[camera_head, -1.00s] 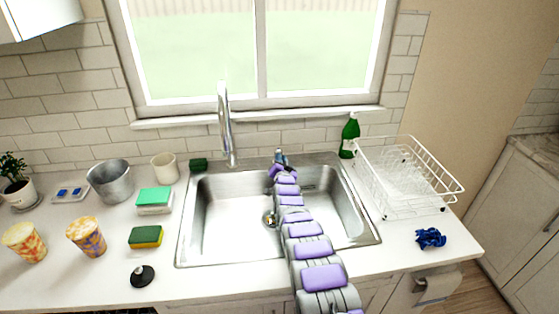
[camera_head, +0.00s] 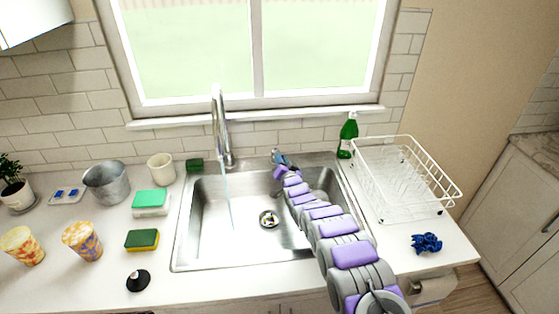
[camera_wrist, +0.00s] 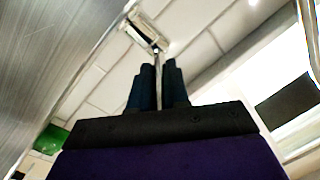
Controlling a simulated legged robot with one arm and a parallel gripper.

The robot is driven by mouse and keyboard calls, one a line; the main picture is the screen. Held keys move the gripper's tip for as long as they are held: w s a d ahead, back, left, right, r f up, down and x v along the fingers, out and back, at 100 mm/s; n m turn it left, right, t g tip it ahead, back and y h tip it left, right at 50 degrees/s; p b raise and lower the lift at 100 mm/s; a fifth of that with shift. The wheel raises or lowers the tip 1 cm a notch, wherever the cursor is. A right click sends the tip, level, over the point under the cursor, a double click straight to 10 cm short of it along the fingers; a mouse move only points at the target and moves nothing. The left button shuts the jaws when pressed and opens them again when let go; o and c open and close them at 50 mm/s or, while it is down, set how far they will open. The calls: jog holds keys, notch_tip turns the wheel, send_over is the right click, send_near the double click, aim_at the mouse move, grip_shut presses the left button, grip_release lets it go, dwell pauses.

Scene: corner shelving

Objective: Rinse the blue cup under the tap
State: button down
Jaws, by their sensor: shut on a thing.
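My gripper (camera_head: 280,158) is at the back rim of the sink (camera_head: 185,230), right of the tap (camera_head: 219,125). In the wrist view its dark blue fingers (camera_wrist: 159,68) are shut on a thin metal lever (camera_wrist: 157,78), which joins a metal block (camera_wrist: 148,32). A thin stream of water (camera_head: 228,195) falls from the tap into the sink. I cannot pick out a plainly blue cup. A cream cup (camera_head: 161,167) stands left of the tap. An orange and purple patterned cup (camera_head: 82,241) and a yellow and orange one (camera_head: 21,246) stand at the left.
A green bottle (camera_head: 347,137) and a white dish rack (camera_head: 440,209) stand right of the sink. A crumpled blue cloth (camera_head: 427,243) lies in front of the rack. Sponges (camera_head: 142,240), a black stopper (camera_head: 138,281) and a metal bucket (camera_head: 107,182) are on the left counter.

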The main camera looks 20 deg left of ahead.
jog(key=shift+d+f, duration=0.1)
jog(key=c, duration=1.1)
grip_release()
jog(key=shift+d, duration=0.15)
jog(key=shift+s, duration=0.1)
jog(key=shift+s, duration=0.4)
jog(key=p+v, duration=0.3)
jog(key=v, duration=1.3)
jog(key=shift+d, duration=0.35)
